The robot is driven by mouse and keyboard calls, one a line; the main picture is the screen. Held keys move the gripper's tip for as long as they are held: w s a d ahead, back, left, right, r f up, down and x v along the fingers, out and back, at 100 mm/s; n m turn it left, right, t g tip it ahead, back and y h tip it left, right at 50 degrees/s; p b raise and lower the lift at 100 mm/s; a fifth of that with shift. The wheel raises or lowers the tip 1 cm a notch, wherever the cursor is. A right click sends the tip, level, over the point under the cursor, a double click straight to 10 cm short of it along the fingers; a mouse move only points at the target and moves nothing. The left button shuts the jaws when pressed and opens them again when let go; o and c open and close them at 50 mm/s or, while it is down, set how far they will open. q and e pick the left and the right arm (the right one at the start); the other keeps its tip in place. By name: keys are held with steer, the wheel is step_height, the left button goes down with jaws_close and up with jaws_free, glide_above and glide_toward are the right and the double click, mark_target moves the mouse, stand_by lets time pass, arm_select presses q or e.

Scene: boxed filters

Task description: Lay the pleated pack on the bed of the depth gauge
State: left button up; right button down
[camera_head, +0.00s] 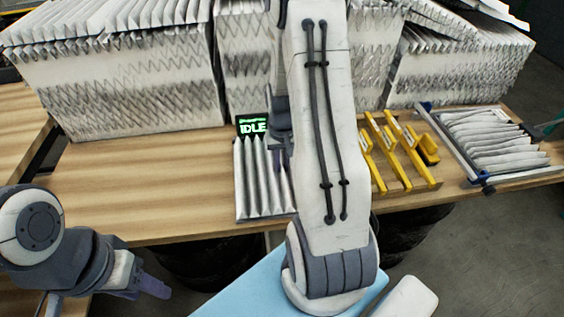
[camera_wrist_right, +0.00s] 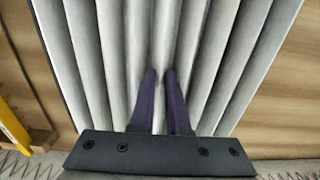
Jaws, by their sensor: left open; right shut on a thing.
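The white pleated pack (camera_head: 255,180) is at the middle of the table, near its front edge, partly behind my right arm. My right gripper (camera_wrist_right: 161,76) is shut on one of its pleats in the right wrist view, where the pack (camera_wrist_right: 90,60) fills most of the picture. A dark display with green letters reading IDLE (camera_head: 252,124) shows just behind the pack; it seems to belong to the depth gauge. The gauge's bed is not visible, and I cannot tell whether the pack touches it. My left gripper (camera_head: 150,284) is open and empty at the lower left, off the table's front.
Yellow frames (camera_head: 400,150) stand right of my right arm. A blue-cornered tray (camera_head: 465,165) of pleated pieces lies at the far right. Tall stacks of pleated filters (camera_head: 130,85) line the back. The table's left part (camera_head: 130,180) is clear.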

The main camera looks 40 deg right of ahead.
mark_target(282, 165)
steer(key=shift+f, duration=0.2)
stand_by(0.5)
steer(key=c, duration=1.2)
jaws_free()
steer(key=shift+r, duration=0.1)
steer(key=shift+r+p, duration=1.95)
steer(key=shift+r, duration=0.25)
